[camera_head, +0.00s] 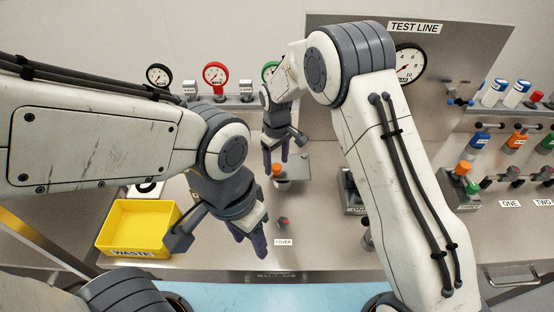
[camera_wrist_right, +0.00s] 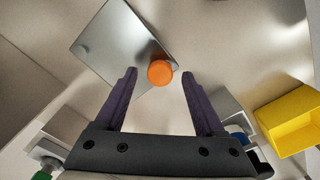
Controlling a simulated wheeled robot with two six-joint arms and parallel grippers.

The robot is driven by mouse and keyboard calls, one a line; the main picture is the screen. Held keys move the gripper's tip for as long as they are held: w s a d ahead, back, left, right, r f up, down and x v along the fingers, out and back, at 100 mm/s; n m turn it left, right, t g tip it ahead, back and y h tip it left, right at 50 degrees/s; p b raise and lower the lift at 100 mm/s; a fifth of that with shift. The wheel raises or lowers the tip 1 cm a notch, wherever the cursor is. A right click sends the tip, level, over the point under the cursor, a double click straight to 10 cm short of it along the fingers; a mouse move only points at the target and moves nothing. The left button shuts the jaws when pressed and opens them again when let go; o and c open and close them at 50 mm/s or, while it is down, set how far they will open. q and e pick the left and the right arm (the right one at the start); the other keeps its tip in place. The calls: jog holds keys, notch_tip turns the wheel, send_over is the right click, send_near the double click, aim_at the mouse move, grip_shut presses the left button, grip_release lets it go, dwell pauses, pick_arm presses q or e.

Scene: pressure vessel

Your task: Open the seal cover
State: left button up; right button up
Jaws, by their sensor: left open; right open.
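A flat grey metal plate (camera_head: 298,172) lies on the worktop in the middle, with an orange knob (camera_head: 277,170) at its left side. In the right wrist view the plate (camera_wrist_right: 118,42) is shiny and the orange knob (camera_wrist_right: 160,73) stands near its edge. My right gripper (camera_head: 276,157) is open above the knob; in its wrist view the knob shows between the two purple fingertips, with gaps on both sides. A small knob (camera_head: 283,223) stands behind a COVER label (camera_head: 283,242). My left gripper (camera_head: 249,240) is open and empty, left of that label.
A yellow WASTE bin (camera_head: 137,229) stands at the left. Gauges (camera_head: 215,75) line the back. Bottles (camera_head: 492,92) and racks of coloured-topped fittings (camera_head: 516,140) stand at the right. My right arm hides part of the worktop.

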jog(key=shift+f, duration=0.4)
grip_shut()
jog(key=shift+r, duration=0.1)
dwell(1.1)
